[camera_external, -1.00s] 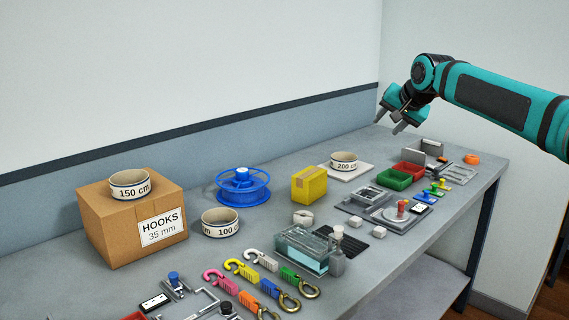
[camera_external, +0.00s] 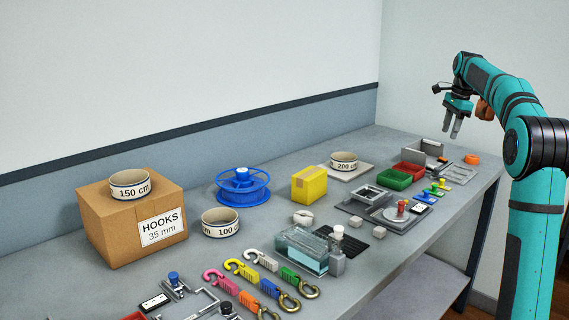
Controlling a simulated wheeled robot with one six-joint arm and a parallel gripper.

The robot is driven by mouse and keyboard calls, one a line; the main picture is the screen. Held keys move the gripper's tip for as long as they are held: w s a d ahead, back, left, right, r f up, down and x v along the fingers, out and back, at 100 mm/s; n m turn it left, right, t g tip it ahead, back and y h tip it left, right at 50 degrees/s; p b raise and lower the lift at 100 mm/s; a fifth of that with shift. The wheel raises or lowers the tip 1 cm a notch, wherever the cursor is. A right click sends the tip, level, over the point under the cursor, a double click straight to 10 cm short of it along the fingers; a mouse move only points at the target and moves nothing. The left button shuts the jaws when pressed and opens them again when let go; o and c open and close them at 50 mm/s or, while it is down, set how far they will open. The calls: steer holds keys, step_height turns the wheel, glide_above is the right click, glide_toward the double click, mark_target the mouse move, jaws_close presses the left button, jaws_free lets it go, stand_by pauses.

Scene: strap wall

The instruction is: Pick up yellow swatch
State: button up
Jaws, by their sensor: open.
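A small yellow piece (camera_external: 444,186), which looks like the yellow swatch, lies on the bench toward the right end. It is the far one in a short row with a green piece (camera_external: 434,192) and a blue piece (camera_external: 425,198). It is too small to make out in detail. My gripper (camera_external: 451,133) is open and empty, with its fingers pointing down. It hangs in the air above the right end of the bench, higher in the picture than the yellow piece and clear of it.
Green (camera_external: 394,178) and red (camera_external: 409,168) trays, a metal fixture (camera_external: 458,172) and an orange roll (camera_external: 471,159) lie around the row. A yellow box (camera_external: 309,184), a blue spool (camera_external: 242,186) and several hooked straps lie further left.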

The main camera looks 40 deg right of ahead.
steer(key=s+d+f+m, duration=0.1)
steer(key=s+d, duration=0.1)
steer(key=d, duration=0.1)
glide_above(442, 183)
steer(key=d, duration=0.2)
steer(key=shift+y, duration=0.4)
steer(key=f, duration=1.2)
steer(key=shift+s, duration=0.4)
steer(key=shift+w+a+f, duration=0.15)
steer(key=shift+f, duration=0.75)
steer(key=shift+w+a+f, duration=0.15)
steer(key=shift+w+f, duration=0.05)
steer(key=shift+f, duration=0.7)
steer(key=shift+w+a+f, duration=0.15)
steer(key=shift+f, duration=0.75)
steer(key=shift+c, duration=0.2)
jaws_close()
